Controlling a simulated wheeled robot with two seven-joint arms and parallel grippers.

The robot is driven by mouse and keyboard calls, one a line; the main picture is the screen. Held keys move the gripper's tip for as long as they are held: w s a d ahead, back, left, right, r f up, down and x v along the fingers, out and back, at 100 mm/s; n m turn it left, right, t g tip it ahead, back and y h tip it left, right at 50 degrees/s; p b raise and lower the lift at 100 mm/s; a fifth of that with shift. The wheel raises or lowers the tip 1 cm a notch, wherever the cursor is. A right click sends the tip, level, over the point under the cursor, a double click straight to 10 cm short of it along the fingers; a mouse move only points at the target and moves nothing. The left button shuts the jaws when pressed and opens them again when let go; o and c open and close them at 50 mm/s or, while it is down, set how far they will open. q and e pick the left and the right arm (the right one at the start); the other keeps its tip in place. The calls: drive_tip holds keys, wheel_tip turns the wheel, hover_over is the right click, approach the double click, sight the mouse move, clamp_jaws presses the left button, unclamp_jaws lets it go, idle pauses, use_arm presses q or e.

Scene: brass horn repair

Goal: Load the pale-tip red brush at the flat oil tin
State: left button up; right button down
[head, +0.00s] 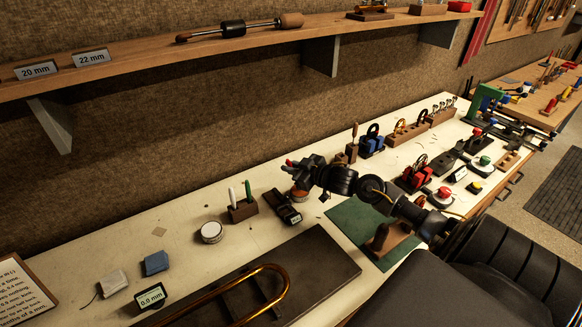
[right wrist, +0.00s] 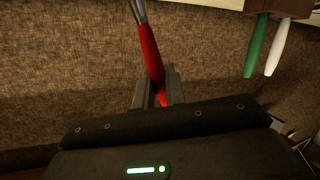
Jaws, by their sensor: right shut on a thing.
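My right gripper (head: 297,166) is over the back middle of the bench. It is shut on a red brush, whose red end (head: 288,162) shows at the jaws in the head view. In the right wrist view the red handle (right wrist: 149,54) sits between the fingers (right wrist: 158,92), slanting up to a metal ferrule. The brush's tip is out of that frame. A low round orange-brown tin (head: 299,193) is just below the gripper, partly covered. A round pale-topped tin (head: 211,232) stands further left. I cannot tell which is the oil tin. My left gripper is out of view.
A wooden block (head: 243,212) holds a green and a white handle, also in the right wrist view. A dark device (head: 283,207) lies beside it. A dark mat (head: 325,255) with a brass slide is in front. The shelf (head: 150,58) runs above.

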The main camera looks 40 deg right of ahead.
drive_tip(key=shift+f, duration=0.35)
drive_tip(key=shift+s+a+f, duration=0.1)
drive_tip(key=shift+f, duration=0.05)
idle(1.8)
wheel_tip(320, 180, up, 7)
drive_tip(key=p, duration=0.7)
drive_tip(key=shift+r+p, duration=0.2)
drive_tip(key=shift+p, duration=0.2)
drive_tip(key=shift+f, duration=0.1)
